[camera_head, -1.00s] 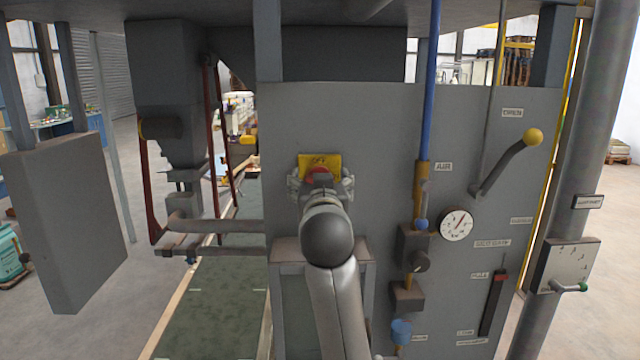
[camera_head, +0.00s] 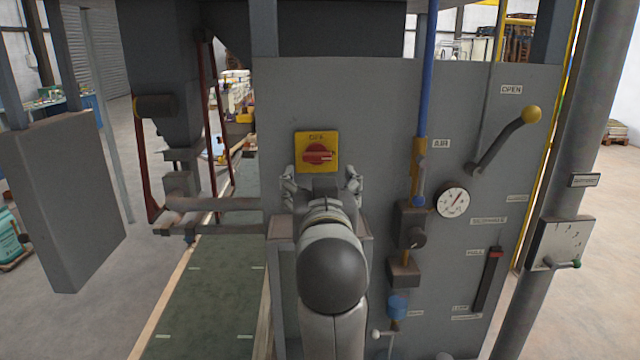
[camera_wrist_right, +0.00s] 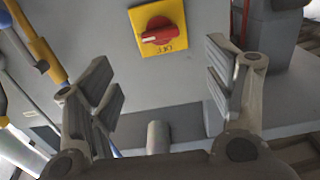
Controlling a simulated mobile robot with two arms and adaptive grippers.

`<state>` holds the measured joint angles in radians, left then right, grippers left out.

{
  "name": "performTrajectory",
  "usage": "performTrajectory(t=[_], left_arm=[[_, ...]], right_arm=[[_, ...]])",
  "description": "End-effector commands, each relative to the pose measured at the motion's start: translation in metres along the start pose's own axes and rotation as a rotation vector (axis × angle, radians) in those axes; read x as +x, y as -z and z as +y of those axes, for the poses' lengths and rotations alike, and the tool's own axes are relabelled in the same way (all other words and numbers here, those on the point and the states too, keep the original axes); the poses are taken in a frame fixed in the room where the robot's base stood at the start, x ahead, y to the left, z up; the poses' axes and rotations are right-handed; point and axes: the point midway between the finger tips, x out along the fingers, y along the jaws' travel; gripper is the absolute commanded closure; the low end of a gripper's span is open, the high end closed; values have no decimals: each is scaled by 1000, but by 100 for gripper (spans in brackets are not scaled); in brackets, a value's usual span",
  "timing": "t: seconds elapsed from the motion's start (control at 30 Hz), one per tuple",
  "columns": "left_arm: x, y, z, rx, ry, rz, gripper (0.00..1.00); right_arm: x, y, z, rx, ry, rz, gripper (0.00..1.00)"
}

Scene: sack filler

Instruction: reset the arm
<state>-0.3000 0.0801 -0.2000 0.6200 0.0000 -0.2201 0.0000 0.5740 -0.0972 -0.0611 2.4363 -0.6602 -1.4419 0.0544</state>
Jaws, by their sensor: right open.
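My right gripper (camera_head: 322,182) is open and empty in front of the grey panel (camera_head: 385,110), just below the yellow plate (camera_head: 302,151) with its red rotary switch (camera_head: 318,154). The red handle lies horizontal. In the right wrist view the switch (camera_wrist_right: 160,33) shows beyond and between the spread fingers of the gripper (camera_wrist_right: 163,85), clear of both. My left gripper is not in view.
A grey box (camera_head: 60,200) hangs at the left. A green conveyor belt (camera_head: 215,300) runs at lower left.

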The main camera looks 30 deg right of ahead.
Motion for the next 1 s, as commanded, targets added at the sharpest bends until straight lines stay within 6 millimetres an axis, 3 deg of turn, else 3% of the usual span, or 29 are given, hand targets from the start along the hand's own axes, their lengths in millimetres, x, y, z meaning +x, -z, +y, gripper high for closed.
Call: performTrajectory(t=[0.47,0.57,0.67,0.77,1.0], left_arm=[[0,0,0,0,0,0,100],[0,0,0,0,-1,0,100],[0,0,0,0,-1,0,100],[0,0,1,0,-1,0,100],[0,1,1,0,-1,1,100]], right_arm=[[0,0,0,0,1,-1,25],[1,-8,-2,-11,8,-16,25],[1,-36,-7,-48,34,-69,25],[-2,-84,-15,-110,83,-163,25],[-39,-223,-23,-268,236,-453,25]])
